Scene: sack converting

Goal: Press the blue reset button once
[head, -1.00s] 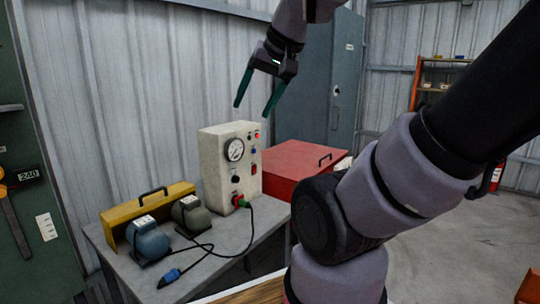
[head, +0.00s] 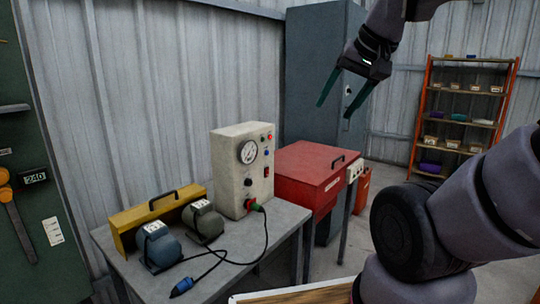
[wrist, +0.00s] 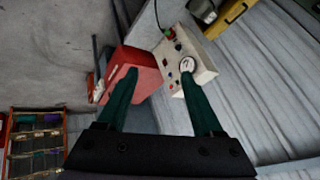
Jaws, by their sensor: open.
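A cream control box (head: 230,175) stands on a grey table (head: 205,270). A green plug sits low on the front. My gripper (head: 334,112) is open and empty, up and to the right of the box in the head view, apart from it. In the wrist view, the control box (wrist: 204,62) shows beyond the green fingers, partly covered by one finger.
A red lidded box (head: 312,165) is right of the control box. A yellow cover (head: 125,222) and two motor-like units, blue (head: 160,250) and grey (head: 203,222), stand left, with a black cable in front. An orange shelf (head: 428,110) stands farther back. Air around my gripper is clear.

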